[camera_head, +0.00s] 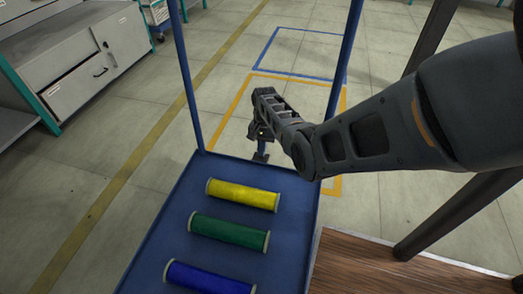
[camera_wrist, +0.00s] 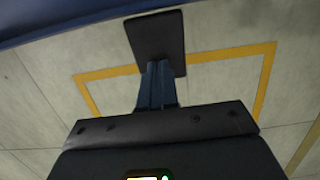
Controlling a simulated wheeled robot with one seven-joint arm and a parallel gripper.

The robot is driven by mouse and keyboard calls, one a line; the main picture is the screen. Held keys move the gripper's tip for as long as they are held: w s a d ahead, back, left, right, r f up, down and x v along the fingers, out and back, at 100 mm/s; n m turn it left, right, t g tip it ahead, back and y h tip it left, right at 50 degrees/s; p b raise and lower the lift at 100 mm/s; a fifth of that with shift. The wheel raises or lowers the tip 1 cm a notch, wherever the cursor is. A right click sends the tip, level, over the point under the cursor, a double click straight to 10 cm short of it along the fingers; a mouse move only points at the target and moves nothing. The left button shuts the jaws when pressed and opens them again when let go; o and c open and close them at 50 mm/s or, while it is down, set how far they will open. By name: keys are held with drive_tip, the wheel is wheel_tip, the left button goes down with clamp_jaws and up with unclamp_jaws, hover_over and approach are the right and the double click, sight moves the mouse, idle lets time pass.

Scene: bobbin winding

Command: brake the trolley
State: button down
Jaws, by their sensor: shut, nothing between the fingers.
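The trolley (camera_head: 168,232) is blue, with two uprights at its far end, and fills the lower middle of the head view. My gripper (camera_head: 260,136) is just beyond its far edge, pointing down, shut and empty. In the wrist view the closed fingers (camera_wrist: 157,70) reach towards a dark flat pedal (camera_wrist: 156,35) beside the trolley's blue edge (camera_wrist: 60,22). The fingertips overlap the pedal in that view; I cannot tell whether they touch it. In the head view a small dark part, likely the pedal (camera_head: 261,157), shows below my gripper.
Yellow (camera_head: 243,195), green (camera_head: 229,232) and blue (camera_head: 210,278) bobbins lie on the trolley. Orange (camera_head: 236,104) and blue (camera_head: 268,47) floor outlines lie beyond it. A wooden surface (camera_head: 375,270) is at lower right. Grey cabinets (camera_head: 85,82) stand at left. The floor between is clear.

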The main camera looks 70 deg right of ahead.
drive_tip(key=shift+s+d+f, duration=0.1)
drive_tip(key=shift+d+f, duration=0.05)
drive_tip(key=shift+f, duration=0.35)
drive_tip(key=shift+r, duration=0.1)
idle(0.3)
drive_tip(key=d+r+p, duration=0.3)
drive_tip(key=r+p, duration=0.5)
drive_tip(key=r, duration=0.5)
drive_tip(key=shift+w+d+r, duration=0.2)
drive_tip(key=shift+w+r, duration=0.05)
drive_tip(key=shift+r, duration=0.15)
